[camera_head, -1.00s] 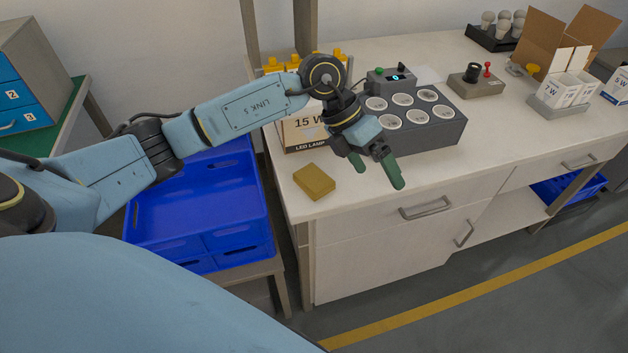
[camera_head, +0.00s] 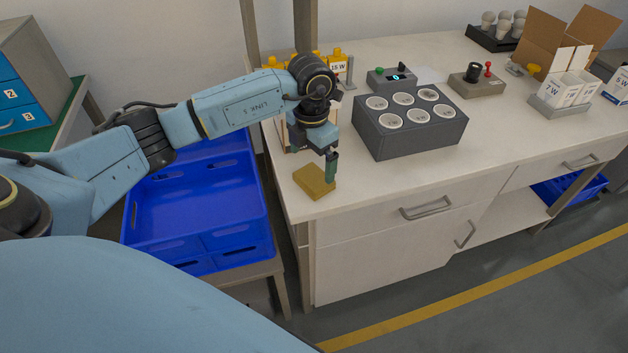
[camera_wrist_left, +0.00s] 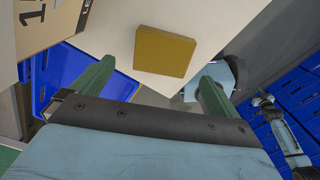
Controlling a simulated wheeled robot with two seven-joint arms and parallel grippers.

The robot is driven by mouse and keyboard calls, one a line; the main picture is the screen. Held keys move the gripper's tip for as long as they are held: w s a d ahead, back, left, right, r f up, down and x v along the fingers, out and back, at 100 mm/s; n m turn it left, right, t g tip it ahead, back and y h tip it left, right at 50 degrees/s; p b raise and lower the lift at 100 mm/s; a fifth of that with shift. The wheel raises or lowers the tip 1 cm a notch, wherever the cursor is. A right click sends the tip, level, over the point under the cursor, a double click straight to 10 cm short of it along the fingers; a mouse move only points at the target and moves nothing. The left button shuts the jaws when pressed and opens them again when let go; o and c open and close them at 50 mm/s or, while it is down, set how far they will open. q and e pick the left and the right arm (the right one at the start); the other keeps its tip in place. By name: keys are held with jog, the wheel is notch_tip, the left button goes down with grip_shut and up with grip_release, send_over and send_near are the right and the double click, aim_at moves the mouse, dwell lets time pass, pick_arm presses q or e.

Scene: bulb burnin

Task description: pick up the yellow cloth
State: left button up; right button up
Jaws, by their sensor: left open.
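The yellow cloth (camera_head: 314,181) is a folded, flat block near the front left corner of the white workbench. My left gripper (camera_head: 330,168) is just above and behind it in the head view, pointing down. In the left wrist view the cloth (camera_wrist_left: 164,53) lies ahead of the two green fingers, roughly centred between them. The left gripper (camera_wrist_left: 152,82) is open with nothing between its fingers.
A grey socket block (camera_head: 410,135) stands right of the left gripper. The lamp box (camera_wrist_left: 55,22) stands close to the cloth, mostly hidden behind my arm in the head view. A blue crate (camera_head: 195,215) sits left of the bench. The bench front is clear.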

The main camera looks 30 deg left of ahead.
aim_at(314, 177)
pick_arm(q)
jog(key=f, duration=0.5)
jog(key=shift+w+d+b, duration=0.1)
jog(key=shift+d+b, duration=0.15)
jog(key=shift+b, duration=0.05)
jog(key=c, duration=1)
